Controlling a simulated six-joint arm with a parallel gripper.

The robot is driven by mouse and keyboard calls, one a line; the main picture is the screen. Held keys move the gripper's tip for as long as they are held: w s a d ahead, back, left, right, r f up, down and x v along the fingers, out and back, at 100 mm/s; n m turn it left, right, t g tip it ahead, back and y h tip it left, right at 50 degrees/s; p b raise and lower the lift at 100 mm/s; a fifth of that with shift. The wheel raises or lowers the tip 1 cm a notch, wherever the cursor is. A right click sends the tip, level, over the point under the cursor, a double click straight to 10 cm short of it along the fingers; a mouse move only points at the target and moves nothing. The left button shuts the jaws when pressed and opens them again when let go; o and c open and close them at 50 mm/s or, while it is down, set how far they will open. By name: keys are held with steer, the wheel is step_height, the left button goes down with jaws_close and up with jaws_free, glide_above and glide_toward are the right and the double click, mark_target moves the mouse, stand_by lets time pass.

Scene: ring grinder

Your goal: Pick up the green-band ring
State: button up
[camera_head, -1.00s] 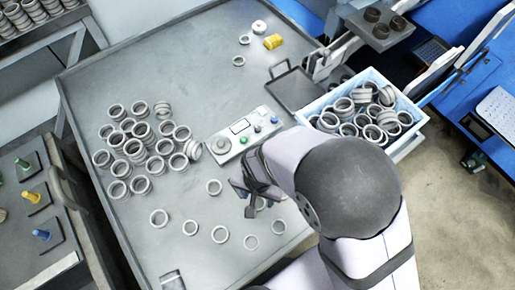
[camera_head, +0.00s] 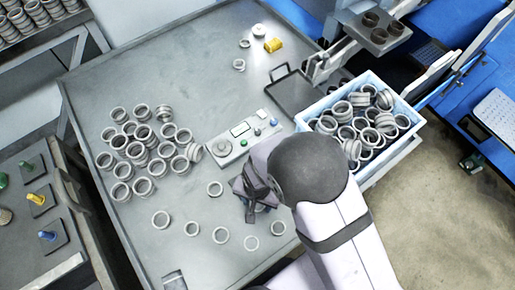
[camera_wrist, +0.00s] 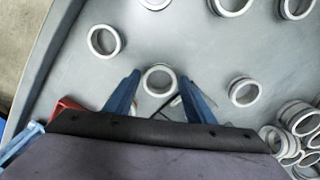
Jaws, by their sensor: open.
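Several metal rings lie on the grey table (camera_head: 180,70). My gripper (camera_wrist: 159,78) is open and empty in the wrist view, with its two blue fingers apart. A pale ring (camera_wrist: 159,80) lies between the fingertips as seen in that view; I cannot tell how far below them it is.
Loose rings lie around the gripper, including one at left (camera_wrist: 104,41) and one at right (camera_wrist: 243,92). A ring cluster (camera_head: 145,150) stands at the left. A control box (camera_head: 240,135) and a blue-white crate (camera_head: 310,118) full of rings lie beyond my arm.

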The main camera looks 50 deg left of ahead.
steer(key=c, duration=0.9)
steer(key=shift+r, duration=0.1)
steer(key=shift+r+b, duration=0.9)
steer(key=shift+r, duration=4)
steer(key=a, duration=1.4)
steer(key=w+a+b, duration=0.1)
steer(key=a, duration=0.5)
steer(key=shift+w+a+f, duration=0.1)
steer(key=shift+a+f, duration=0.2)
steer(key=shift+a, duration=0.1)
steer(key=shift+a+r, duration=0.15)
steer(key=shift+a, duration=0.75)
